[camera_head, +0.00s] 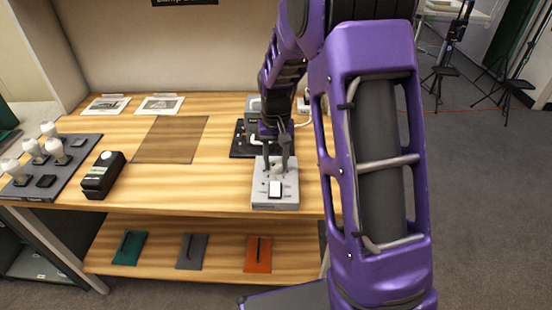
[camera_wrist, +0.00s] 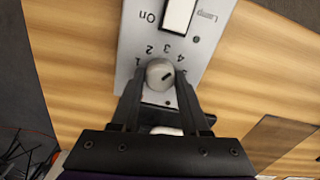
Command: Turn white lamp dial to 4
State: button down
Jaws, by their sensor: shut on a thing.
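The grey control box (camera_head: 262,203) stands near the table's front edge. It carries a white rocker switch (camera_head: 275,189), marked "On" and "Lamp" in the wrist view (camera_wrist: 178,14). The pale round lamp dial (camera_wrist: 158,70) is ringed by numbers 1 to 5. Its dark mark points to the right side, towards 4 and 5; I cannot tell which exactly. My gripper (camera_wrist: 160,78) is shut on the dial, one finger on each side. In the head view my gripper (camera_head: 276,166) comes down onto the box from above.
A black handheld device (camera_head: 101,176) and a dark tray (camera_head: 30,189) with several white bulbs are at the left. Two printed cards (camera_head: 159,105) lie at the back. A brown mat (camera_head: 170,139) lies mid-table. The lower shelf holds coloured folders (camera_head: 258,255).

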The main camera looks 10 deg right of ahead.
aim_at(276, 163)
jog(key=shift+m, duration=0.5)
jog(key=shift+c, duration=2)
grip_release()
notch_tip(276, 163, up, 18)
jog(key=p, duration=0.2)
jog(key=shift+f+p, duration=0.25)
jog(key=shift+p, duration=0.15)
